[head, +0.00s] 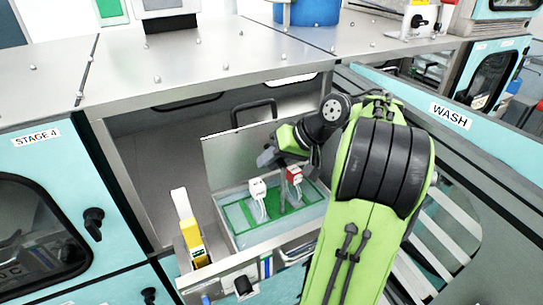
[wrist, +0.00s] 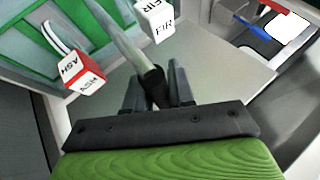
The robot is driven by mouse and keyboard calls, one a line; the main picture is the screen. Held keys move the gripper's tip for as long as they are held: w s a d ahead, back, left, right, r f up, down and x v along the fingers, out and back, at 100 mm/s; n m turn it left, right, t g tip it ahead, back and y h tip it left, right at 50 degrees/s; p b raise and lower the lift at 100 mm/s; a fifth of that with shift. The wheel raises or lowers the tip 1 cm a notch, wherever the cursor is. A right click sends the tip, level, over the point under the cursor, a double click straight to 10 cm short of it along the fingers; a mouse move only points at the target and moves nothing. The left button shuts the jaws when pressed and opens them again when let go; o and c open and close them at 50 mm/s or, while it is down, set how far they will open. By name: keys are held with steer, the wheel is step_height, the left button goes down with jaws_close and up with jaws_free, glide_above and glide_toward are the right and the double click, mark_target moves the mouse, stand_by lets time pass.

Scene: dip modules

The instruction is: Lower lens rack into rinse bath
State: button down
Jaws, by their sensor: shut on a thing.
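My gripper (wrist: 155,88) is shut on the dark upper end of a grey upright rod (wrist: 128,48). In the head view the rod (head: 282,198) runs down from my gripper (head: 281,168) toward a green frame (head: 262,222), apparently the lens rack, in a pale rectangular bath (head: 237,240). The frame looks low inside the bath walls. Whether it rests on the bottom I cannot tell. A white tag block (wrist: 157,22) reading FIR and a red-and-white one (wrist: 84,72) reading ASH stand on either side of the rod.
The bath sits in an open bay under a steel counter (head: 190,68). A raised panel (head: 225,155) stands behind it. A yellow-and-white bottle-like item (head: 189,232) stands left of the bath. The STAGE 4 cabinet (head: 35,165) and WASH panel (head: 455,120) flank the bay.

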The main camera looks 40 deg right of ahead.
steer(key=shift+f+b, duration=3)
steer(key=shift+f, duration=0.65)
steer(key=c, duration=0.9)
jaws_free()
